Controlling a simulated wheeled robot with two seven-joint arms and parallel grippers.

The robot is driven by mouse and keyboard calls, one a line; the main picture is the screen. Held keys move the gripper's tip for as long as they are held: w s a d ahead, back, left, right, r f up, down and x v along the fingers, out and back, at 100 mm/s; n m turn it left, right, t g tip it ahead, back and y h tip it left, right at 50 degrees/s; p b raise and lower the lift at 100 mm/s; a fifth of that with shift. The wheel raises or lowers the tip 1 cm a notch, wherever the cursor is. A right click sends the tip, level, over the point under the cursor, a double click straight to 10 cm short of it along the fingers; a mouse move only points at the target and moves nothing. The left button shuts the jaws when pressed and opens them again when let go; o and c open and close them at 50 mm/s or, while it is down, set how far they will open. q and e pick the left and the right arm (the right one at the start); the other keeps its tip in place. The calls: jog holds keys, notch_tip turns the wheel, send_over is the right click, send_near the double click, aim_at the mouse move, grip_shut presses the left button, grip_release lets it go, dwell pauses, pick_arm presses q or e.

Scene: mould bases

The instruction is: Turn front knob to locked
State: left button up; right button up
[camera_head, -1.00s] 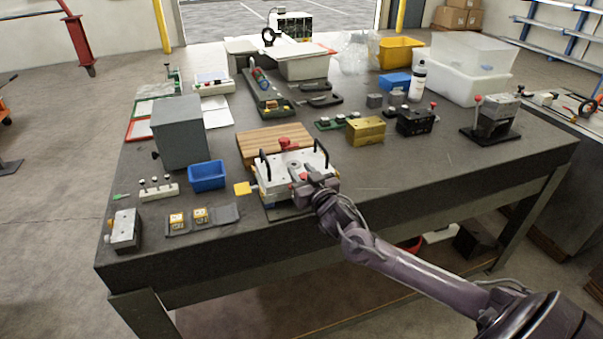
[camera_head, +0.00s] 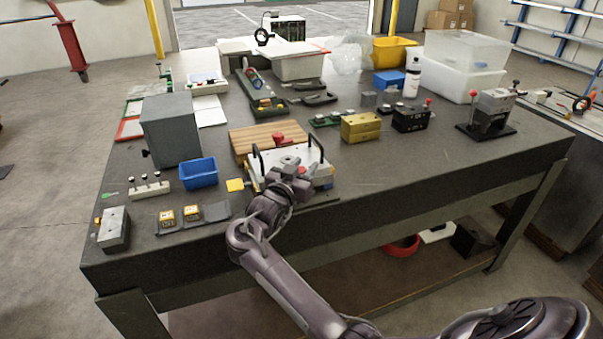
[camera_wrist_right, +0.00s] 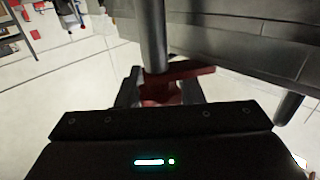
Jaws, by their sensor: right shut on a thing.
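The mould base (camera_head: 313,160), a white-topped block with black loop handles, sits near the front edge of the bench. A red knob (camera_head: 279,138) stands at its back. My right gripper (camera_head: 287,180) is at the front of the mould base and hides part of it in the head view. In the right wrist view, the jaws of my right gripper (camera_wrist_right: 160,92) are shut on the red front knob (camera_wrist_right: 160,89), which has a red bar reaching to the right. A grey post crosses in front of it. The knob's locked mark cannot be read. My left gripper is out of view.
A wooden board (camera_head: 250,137) lies behind the mould base. A blue bin (camera_head: 198,174) and a yellow tag (camera_head: 235,185) are to its left. A brass block (camera_head: 361,127) stands to the back right. The bench's front right is clear.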

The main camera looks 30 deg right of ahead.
jog(key=m+g+b, duration=0.1)
jog(key=m+g+h+b, duration=0.1)
jog(key=g+b, duration=0.1)
jog(key=m+g+h+b, duration=0.1)
jog(key=g+b, duration=0.1)
jog(key=shift+s+f+m, duration=0.2)
jog(key=shift+f+m, duration=0.1)
jog(key=shift+m, duration=0.1)
jog(key=shift+s+d+r+m+g+h+b, duration=0.1)
jog(key=shift+r+m+g+h+b, duration=0.2)
jog(key=shift+g+b, duration=0.35)
jog(key=shift+s+d+r+m+g+b, duration=0.1)
jog(key=shift+m+g+b, duration=0.3)
jog(key=shift+g+b, duration=0.25)
jog(key=o, duration=1)
jog(key=shift+c, duration=0.2)
jog(key=shift+f, duration=0.1)
